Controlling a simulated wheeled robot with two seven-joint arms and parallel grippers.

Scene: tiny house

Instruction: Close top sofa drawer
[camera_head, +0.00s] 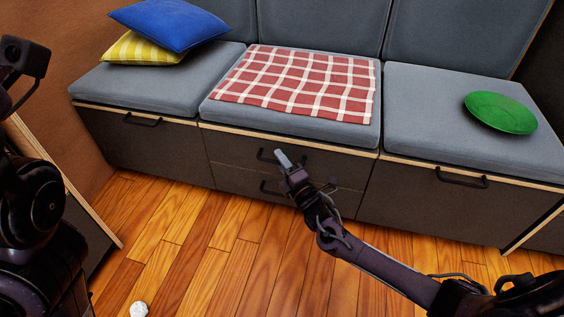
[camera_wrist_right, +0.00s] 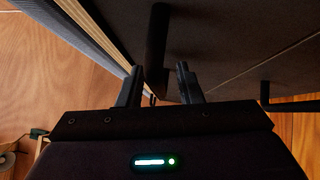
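The top sofa drawer (camera_head: 330,163) is the upper dark front under the middle seat, with a black bar handle (camera_head: 265,155). It looks flush or nearly flush with the sofa front; I cannot tell whether a small gap remains. My right gripper (camera_head: 284,160) is at this drawer front, beside its handle. In the right wrist view the two fingers (camera_wrist_right: 160,80) are apart, with the dark handle bar (camera_wrist_right: 157,45) in front of and between them. I cannot tell whether they touch it. Part of my left arm shows at the left edge; its fingers do not show.
A lower drawer handle (camera_head: 270,188) sits below. The side compartments have handles too (camera_head: 142,120) (camera_head: 461,179). A checked cloth (camera_head: 300,83), cushions (camera_head: 170,25) and a green plate (camera_head: 500,112) lie on the seats. A small white object (camera_head: 138,309) lies on the wooden floor, which is otherwise mostly clear.

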